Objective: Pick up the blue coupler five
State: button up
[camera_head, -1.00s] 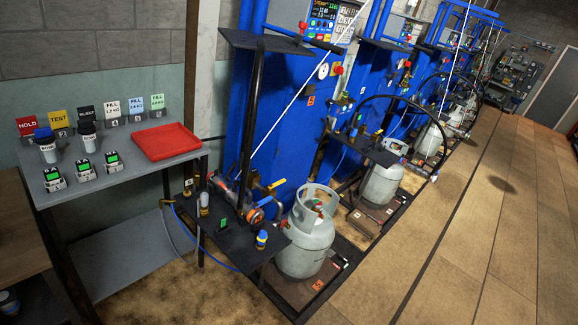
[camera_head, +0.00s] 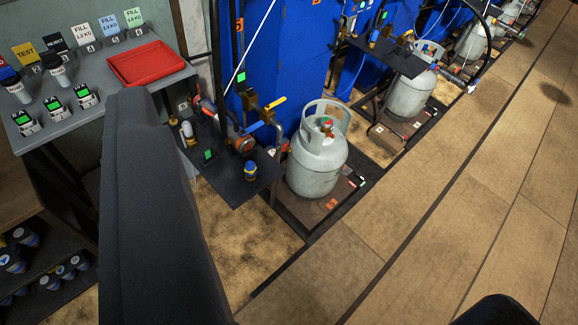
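A small blue-topped coupler with a brass-coloured lower part (camera_head: 250,170) stands on the black shelf (camera_head: 232,190) in front of the nearest blue scale. I cannot read a number on it, so I cannot tell whether it is coupler five. More dark, blue-ringed pieces (camera_head: 65,270) sit on a low rack at the lower left; their marks are too small to read. A large dark part of mine (camera_head: 150,220) covers the left middle, and another dark part (camera_head: 495,312) shows at the bottom right. I cannot make out fingertips or anything held.
A grey gas cylinder (camera_head: 317,160) stands on the nearest scale, right of the shelf. A table at the upper left bears a red tray (camera_head: 150,64), cards and small devices. Further blue scales (camera_head: 385,30) line the back. The plank floor (camera_head: 440,240) at right is clear.

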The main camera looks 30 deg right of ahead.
aim_at(250, 167)
jog(key=z, duration=0.05)
jog(key=i, duration=1)
